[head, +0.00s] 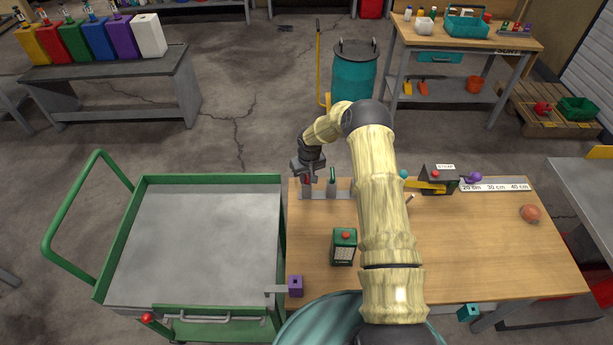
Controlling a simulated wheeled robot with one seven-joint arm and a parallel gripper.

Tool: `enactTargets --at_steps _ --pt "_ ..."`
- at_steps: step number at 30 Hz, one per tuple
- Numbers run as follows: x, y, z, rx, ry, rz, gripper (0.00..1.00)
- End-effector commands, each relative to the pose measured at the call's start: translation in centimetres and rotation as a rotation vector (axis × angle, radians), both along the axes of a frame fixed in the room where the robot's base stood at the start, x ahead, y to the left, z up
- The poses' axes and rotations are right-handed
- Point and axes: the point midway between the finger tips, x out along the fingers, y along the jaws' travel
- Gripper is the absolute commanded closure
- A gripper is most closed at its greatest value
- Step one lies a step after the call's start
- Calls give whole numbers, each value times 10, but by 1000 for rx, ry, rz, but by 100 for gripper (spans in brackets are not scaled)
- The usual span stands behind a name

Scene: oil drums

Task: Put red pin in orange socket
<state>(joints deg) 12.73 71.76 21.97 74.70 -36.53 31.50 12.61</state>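My gripper (308,175) points down over the left end of a grey rack (318,193) at the back left of the wooden table. A small bit of red, seemingly the red pin (307,181), shows between or just under the fingers; the fingers hide most of it. Whether they are closed on it is too small to tell. A green pin (332,175) stands upright in the rack just to the right. An orange block (600,152), possibly the orange socket, sits at the grey table's edge at the far right; its opening is not clear.
The wooden table (490,255) is bare at front right. A purple socket (295,286) sits by the green cart (200,235); a teal block (469,313) is in front.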

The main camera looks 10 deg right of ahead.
Motion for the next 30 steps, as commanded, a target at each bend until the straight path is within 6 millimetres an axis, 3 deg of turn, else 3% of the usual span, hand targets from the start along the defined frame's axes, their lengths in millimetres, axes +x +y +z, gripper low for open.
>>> enactTargets --at_steps 30 --pt "0 0 20 0 0 0 100"
